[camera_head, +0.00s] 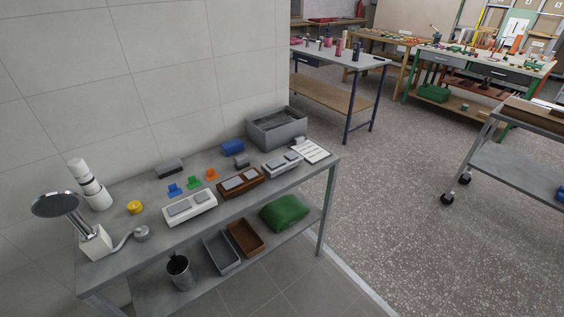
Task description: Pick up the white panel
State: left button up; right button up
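A white panel-like block (203,212) with two grey rectangular pads on top lies near the front edge of the grey workbench (228,205). A similar whitish block (271,169) with grey pads lies farther right, past a brown one (233,191). A flat white sheet or board (311,151) with rows of marks lies at the bench's right end. I cannot tell which of these white pieces is the white panel. Neither of my grippers shows in the head view.
A shower-head-like piece (57,205), white cylinders (96,195) and a yellow puck (134,207) stand at the bench's left. A grey crate (277,131) is at the back right. Trays and a green bag (284,213) are on the lower shelf. Open floor (400,200) lies right.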

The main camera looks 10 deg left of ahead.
aim_at(196, 210)
jog(key=u, duration=3.5)
jog(key=z, duration=2.4)
jog(key=i+l+u, duration=0.15)
jog(key=l+u, duration=0.55)
jog(key=l, duration=0.15)
jog(key=i+l+u, duration=0.1)
jog(key=l+u, duration=0.25)
jog(key=l, duration=0.15)
